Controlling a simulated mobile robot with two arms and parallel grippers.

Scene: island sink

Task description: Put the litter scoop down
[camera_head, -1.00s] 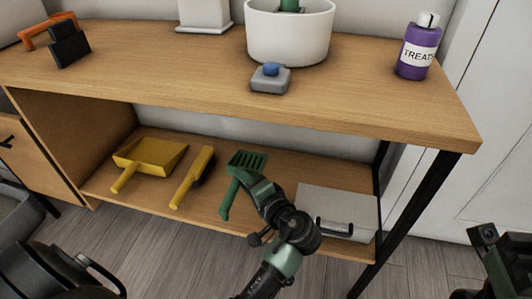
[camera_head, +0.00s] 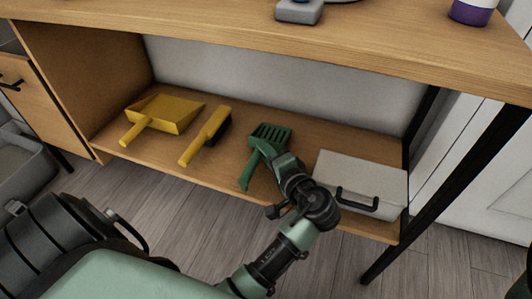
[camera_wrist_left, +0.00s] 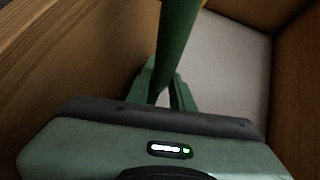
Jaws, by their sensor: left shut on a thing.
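The green litter scoop (camera_head: 271,134) is at the lower shelf (camera_head: 215,178), its slotted head toward the back and its handle toward the front edge. I cannot tell whether it touches the shelf or hovers just above it. My left gripper (camera_head: 268,155) reaches in from the front and is shut on the scoop's handle. In the left wrist view the green handle (camera_wrist_left: 177,40) rises between the fingers of the left gripper (camera_wrist_left: 165,85). The scoop's head is out of that view. My right gripper is not clearly seen.
On the lower shelf, a yellow dustpan (camera_head: 165,113) and a yellow brush (camera_head: 205,136) lie left of the scoop. A pale box (camera_head: 362,180) with a dark handle stands to the right. The wooden tabletop (camera_head: 300,45) overhangs the shelf. A black leg (camera_head: 440,205) stands at right.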

